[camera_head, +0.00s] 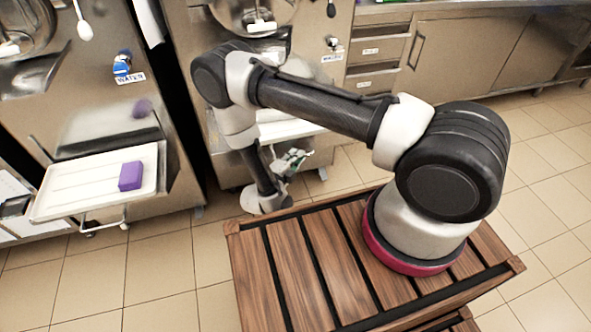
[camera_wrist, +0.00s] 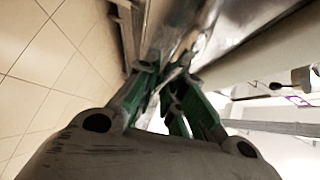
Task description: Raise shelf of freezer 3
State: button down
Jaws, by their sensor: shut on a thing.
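A freezer (camera_head: 215,120) stands behind my arm, with a pale shelf (camera_head: 295,128) on its front, partly hidden by my arm. No freezer number is legible. My gripper (camera_head: 292,160) is low at the front of this shelf, at its handle. In the wrist view my gripper (camera_wrist: 165,98) has its green-padded fingers closed around a thin metal part, which I take to be the shelf handle. The grip point is small and partly hidden by the fingers.
Another freezer (camera_head: 85,110) at the left has a white shelf (camera_head: 60,190) folded out, with a purple sponge (camera_head: 130,176) on it. Steel cabinets (camera_head: 470,50) stand at the back right. Tiled floor (camera_head: 160,270) is clear.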

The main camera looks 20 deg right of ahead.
jog(key=shift+r, duration=1.3)
jog(key=c, duration=1.5)
grip_release()
jog(key=v, duration=1.2)
